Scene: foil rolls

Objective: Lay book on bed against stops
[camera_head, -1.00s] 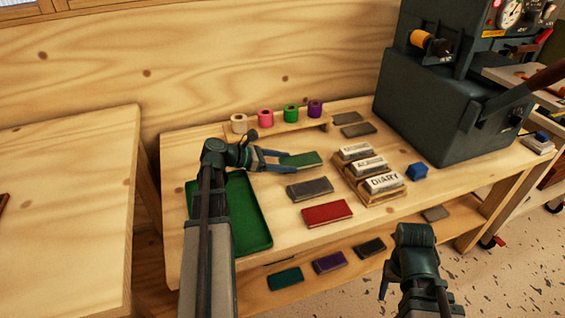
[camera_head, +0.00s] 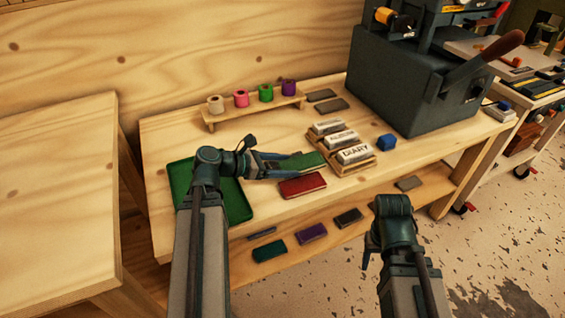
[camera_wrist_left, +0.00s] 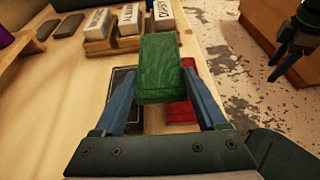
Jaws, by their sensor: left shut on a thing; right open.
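My left gripper (camera_head: 287,166) is shut on a green book (camera_head: 305,162), held above the table. The green book also fills the middle of the left wrist view (camera_wrist_left: 160,68), between the two fingers. A red book (camera_head: 302,186) lies just in front of it; a dark grey book (camera_wrist_left: 122,84) shows partly under my left finger. My right gripper (camera_head: 370,262) is open and empty, off the table's front edge. The dark press machine (camera_head: 410,85) stands at the table's right end; I cannot make out a bed or stops.
Foil rolls sit on a small shelf (camera_head: 255,112) at the back. A green tray (camera_head: 235,208) is at the left.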

